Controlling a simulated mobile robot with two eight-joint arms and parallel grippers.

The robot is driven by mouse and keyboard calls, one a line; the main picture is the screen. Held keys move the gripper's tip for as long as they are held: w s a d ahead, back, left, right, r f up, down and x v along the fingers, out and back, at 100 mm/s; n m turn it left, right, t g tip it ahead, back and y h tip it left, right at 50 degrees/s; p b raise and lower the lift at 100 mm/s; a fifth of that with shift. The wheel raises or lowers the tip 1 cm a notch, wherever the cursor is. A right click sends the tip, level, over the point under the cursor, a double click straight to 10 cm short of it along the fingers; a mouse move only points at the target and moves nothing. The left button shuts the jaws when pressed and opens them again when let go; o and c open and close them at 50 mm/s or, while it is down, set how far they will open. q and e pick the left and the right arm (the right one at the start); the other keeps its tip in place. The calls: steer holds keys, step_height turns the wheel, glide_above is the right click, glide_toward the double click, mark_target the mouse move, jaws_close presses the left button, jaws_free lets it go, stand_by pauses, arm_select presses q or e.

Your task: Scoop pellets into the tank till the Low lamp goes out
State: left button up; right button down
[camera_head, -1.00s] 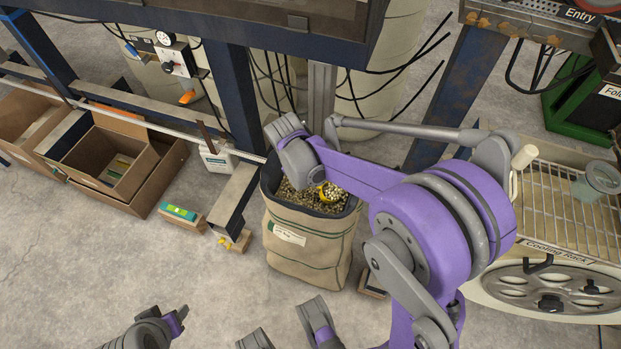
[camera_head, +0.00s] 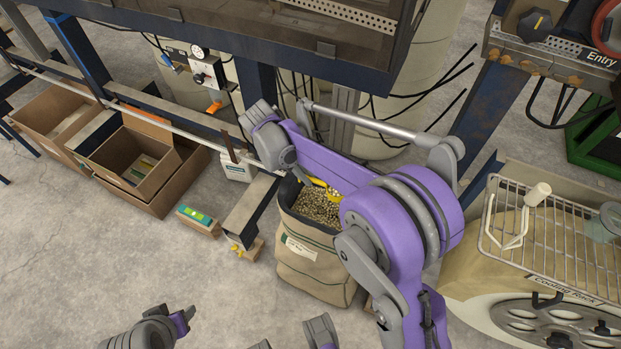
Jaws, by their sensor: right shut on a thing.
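The open canvas bag (camera_head: 312,272) stands on the floor, filled with beige pellets (camera_head: 314,207). A yellow scoop (camera_head: 322,187) shows at the far side of the bag's mouth, with pellets around it; my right forearm partly hides it. My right gripper (camera_head: 286,160) is at the bag's back left edge, its fingers mostly hidden by my own wrist; it is shut, apparently on the scoop's handle, though the grip itself is hidden. My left gripper (camera_head: 184,319) is low in the picture, away from the bag, its finger gap unclear. I cannot make out the tank's opening or the Low lamp.
Open cardboard boxes (camera_head: 133,163) stand left of the bag. A blue steel frame and rail run behind it. A gauge panel (camera_head: 203,70) hangs at the back. The cooling rack (camera_head: 548,232) is at right. Bare floor lies at the front left.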

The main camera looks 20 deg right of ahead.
steer(key=shift+d+p+v, duration=0.15)
steer(key=shift+p+v, duration=0.3)
steer(key=shift+v, duration=0.5)
steer(key=shift+d+p+v, duration=0.15)
steer(key=shift+p+v, duration=0.3)
steer(key=shift+v, duration=0.5)
steer(key=shift+w+r, duration=0.1)
steer(key=shift+w, duration=0.05)
